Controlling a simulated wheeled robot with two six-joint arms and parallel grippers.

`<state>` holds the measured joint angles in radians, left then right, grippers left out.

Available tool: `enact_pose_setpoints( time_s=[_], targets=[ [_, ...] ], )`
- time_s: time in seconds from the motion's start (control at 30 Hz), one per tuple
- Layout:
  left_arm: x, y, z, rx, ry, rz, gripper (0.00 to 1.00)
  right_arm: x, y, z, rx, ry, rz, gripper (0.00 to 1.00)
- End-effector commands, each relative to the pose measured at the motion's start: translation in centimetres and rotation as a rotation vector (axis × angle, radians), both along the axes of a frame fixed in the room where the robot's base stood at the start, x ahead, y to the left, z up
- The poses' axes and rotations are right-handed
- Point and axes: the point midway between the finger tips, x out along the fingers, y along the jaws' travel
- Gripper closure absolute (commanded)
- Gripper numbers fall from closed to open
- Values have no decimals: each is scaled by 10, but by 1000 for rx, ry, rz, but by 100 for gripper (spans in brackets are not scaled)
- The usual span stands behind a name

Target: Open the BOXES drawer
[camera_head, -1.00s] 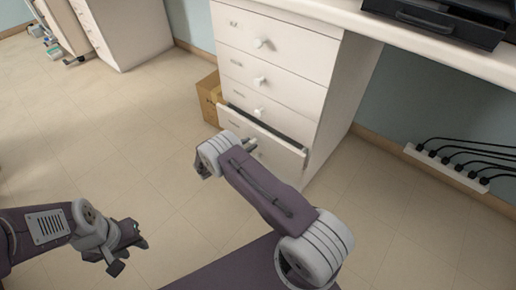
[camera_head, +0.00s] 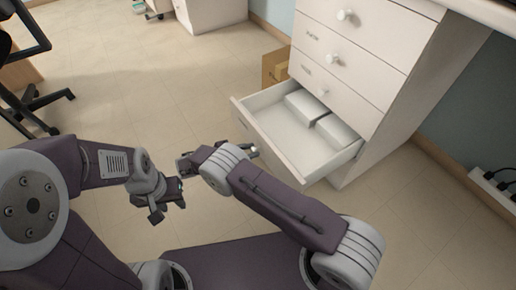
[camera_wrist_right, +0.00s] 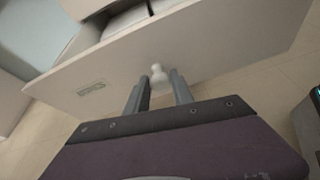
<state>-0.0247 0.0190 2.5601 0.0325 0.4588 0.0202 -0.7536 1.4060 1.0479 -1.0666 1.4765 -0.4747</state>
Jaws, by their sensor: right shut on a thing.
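The bottom drawer (camera_head: 272,158) of the white cabinet is pulled well out, with white boxes (camera_head: 322,120) inside it. In the right wrist view its front (camera_wrist_right: 100,72) carries a label too blurred to read and a white knob (camera_wrist_right: 157,72). My right gripper (camera_wrist_right: 157,88) has its fingers on either side of the knob and is shut on it. In the head view the right gripper (camera_head: 252,150) is at the drawer front, partly hidden by its own wrist. My left gripper (camera_head: 168,207) is empty, low over the floor at the left, its fingers apart.
Shut drawers with round knobs (camera_head: 333,59) are above the open one. A cardboard box (camera_head: 274,68) stands on the floor behind the cabinet's left side. A chair base (camera_head: 40,110) is at the far left. A power strip (camera_head: 492,188) lies at the right. Floor between is clear.

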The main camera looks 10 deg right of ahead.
Motion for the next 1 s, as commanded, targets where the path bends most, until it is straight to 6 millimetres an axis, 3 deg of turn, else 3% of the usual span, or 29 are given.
enact_pose_setpoints(
  time_s=[0.47, 0.5, 0.57, 1.0],
  targets=[
    [0, 0, -2, 0, 0, 0, 64, -4, 4, -1, -3, 4, -7, 100],
    [0, 0, -2, 0, 0, 0, 64, -4, 4, -1, -3, 4, -7, 63],
    [0, 0, -2, 0, 0, 0, 64, -4, 4, -1, -2, 4, -6, 50],
    [0, 0, 5, 0, 0, 0, 64, -3, 3, 5, -1, 0, -4, 50]
  ],
)
